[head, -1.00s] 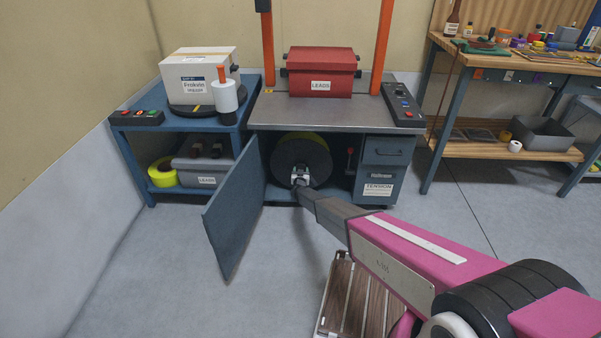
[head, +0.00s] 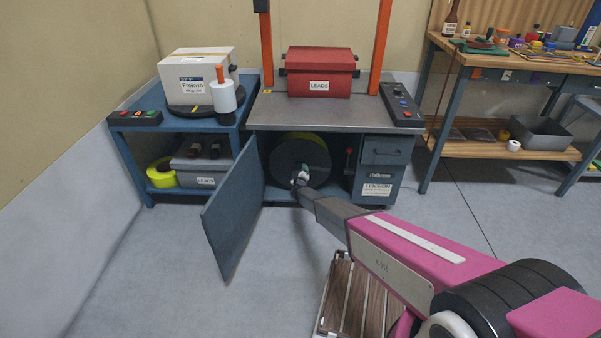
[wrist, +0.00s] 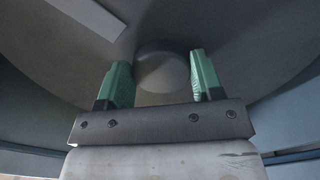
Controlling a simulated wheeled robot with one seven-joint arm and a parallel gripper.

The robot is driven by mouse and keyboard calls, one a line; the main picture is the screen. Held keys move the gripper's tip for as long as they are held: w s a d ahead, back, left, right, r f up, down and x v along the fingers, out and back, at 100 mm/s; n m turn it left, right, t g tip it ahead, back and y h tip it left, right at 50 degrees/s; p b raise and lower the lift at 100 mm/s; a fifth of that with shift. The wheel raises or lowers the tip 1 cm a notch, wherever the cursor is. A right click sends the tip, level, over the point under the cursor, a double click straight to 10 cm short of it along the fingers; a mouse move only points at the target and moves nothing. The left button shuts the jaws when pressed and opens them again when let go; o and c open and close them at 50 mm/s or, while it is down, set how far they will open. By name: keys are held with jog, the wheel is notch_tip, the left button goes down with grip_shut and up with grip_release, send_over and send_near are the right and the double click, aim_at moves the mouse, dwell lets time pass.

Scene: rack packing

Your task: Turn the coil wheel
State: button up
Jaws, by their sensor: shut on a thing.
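The coil wheel (head: 303,155) is a dark grey disc with a yellow-green edge behind it, standing upright inside the open cabinet under the metal bench. My gripper (head: 299,178) reaches into the cabinet at the lower front of the wheel. In the wrist view my gripper's green fingers (wrist: 163,80) stand on either side of a round grey knob (wrist: 162,72) on the face of the wheel (wrist: 230,50). My gripper is shut on this knob. A pale strip lies across the wheel's face at the upper left. The fingers' contact is partly hidden.
The cabinet door (head: 233,208) hangs open left of my arm. A drawer unit (head: 386,160) and a red-knobbed lever (head: 349,160) are right of the wheel. A red box (head: 320,67) stands on the bench (head: 275,112) above. A slatted wooden pallet (head: 350,300) lies below my arm.

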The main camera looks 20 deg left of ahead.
jog(key=shift+n, duration=0.6)
jog(key=o, duration=1.3)
jog(key=v, duration=1.1)
